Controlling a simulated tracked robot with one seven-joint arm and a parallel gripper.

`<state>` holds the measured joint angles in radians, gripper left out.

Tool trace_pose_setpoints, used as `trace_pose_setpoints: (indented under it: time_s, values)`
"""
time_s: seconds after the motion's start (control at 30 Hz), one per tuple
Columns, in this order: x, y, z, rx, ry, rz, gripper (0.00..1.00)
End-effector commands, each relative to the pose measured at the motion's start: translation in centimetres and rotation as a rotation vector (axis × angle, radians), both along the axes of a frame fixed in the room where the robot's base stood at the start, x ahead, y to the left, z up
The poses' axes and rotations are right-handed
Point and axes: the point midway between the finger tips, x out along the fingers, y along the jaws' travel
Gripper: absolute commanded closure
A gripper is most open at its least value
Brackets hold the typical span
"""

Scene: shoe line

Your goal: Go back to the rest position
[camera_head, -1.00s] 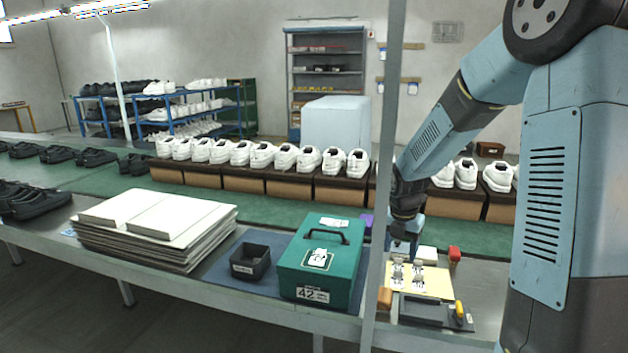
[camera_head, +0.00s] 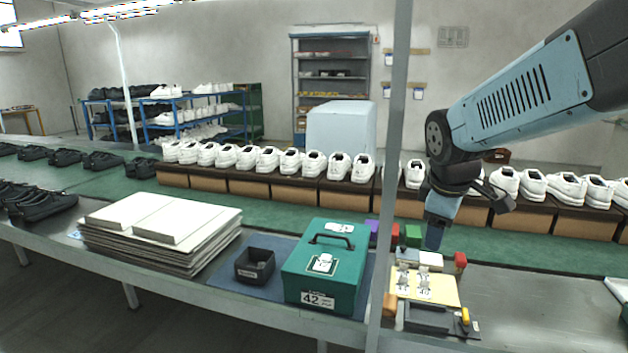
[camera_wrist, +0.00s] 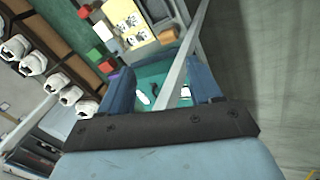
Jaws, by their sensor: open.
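My gripper (camera_head: 436,238) hangs from my arm above the back of the work table, near the small coloured blocks. In the wrist view its two fingers (camera_wrist: 162,72) are apart, with nothing held between them. The green case (camera_head: 325,266) with a handle and a "42" label stands on the blue mat; in the wrist view it shows beyond the fingers (camera_wrist: 150,76), lower down. A cream board (camera_head: 440,291) with small metal pieces lies below and in front of my gripper.
A thin grey post (camera_head: 391,150) rises close to my gripper's left. White shoes stand on brown boxes (camera_head: 250,187) along the green belt behind. A black tray (camera_head: 254,265) and a stack of cardboard sheets (camera_head: 150,240) are left. The table at right (camera_head: 540,300) is clear.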

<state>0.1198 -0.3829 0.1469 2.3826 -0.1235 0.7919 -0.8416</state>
Motion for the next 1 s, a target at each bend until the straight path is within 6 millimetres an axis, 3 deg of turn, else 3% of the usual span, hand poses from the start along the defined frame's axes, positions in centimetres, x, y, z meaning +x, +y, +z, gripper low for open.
trace_pose_setpoints:
  time_s: [0.3,0.5,1.0]
  values:
    - [-7.2,0.3,2.9,0.289,-0.144,-0.512,0.36]
    - [-10.3,0.4,3.5,0.446,-0.182,-0.74,0.36]
    - [-11.0,0.4,3.5,0.482,-0.188,-0.791,0.36]
